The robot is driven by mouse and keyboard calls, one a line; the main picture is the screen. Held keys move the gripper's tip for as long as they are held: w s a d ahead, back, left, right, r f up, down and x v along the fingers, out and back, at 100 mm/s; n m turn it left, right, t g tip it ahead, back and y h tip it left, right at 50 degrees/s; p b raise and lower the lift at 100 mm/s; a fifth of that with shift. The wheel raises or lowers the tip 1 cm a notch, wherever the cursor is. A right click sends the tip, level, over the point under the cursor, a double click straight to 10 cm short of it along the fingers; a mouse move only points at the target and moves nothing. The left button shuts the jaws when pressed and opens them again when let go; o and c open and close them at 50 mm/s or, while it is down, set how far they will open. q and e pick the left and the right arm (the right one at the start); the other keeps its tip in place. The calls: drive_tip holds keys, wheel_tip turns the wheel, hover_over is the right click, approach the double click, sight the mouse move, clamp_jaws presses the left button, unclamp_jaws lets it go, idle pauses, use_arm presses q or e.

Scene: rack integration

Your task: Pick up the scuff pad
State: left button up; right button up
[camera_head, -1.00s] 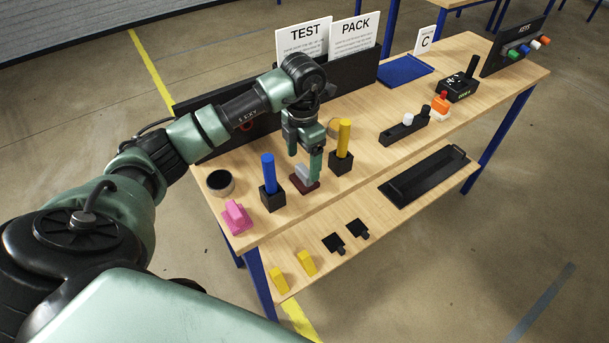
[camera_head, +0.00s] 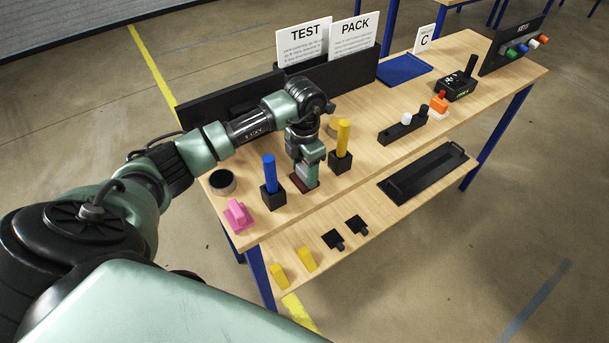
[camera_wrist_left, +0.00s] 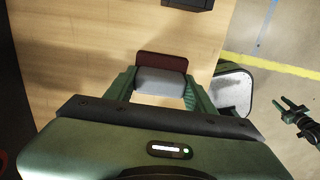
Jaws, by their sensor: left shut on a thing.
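The scuff pad (camera_head: 299,184) has a dark red base and a grey block on top, and it sits on the upper wooden tabletop between the blue and yellow pegs. In the left wrist view the red part of the pad (camera_wrist_left: 161,63) and its grey block lie between my green fingers. My left gripper (camera_head: 307,178) points down and is shut on the grey block, with the pad low at the tabletop. In the head view the gripper hides most of the pad. My right gripper (camera_wrist_left: 290,110) shows small at the right of the left wrist view, its fingers apart.
A blue peg in a black block (camera_head: 271,194) stands just left, and a yellow peg in a black block (camera_head: 341,160) just right. A pink item (camera_head: 238,217) and a round dark container (camera_head: 222,182) lie further left. A black bin (camera_head: 238,102) stands behind.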

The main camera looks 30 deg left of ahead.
use_arm(q)
drive_tip(key=shift+r, duration=0.1)
wheel_tip(320, 180, up, 12)
drive_tip(key=b, duration=0.4)
wheel_tip(320, 180, up, 8)
drive_tip(key=p, duration=0.1)
hover_over(305, 168)
drive_tip(key=shift+s, duration=0.1)
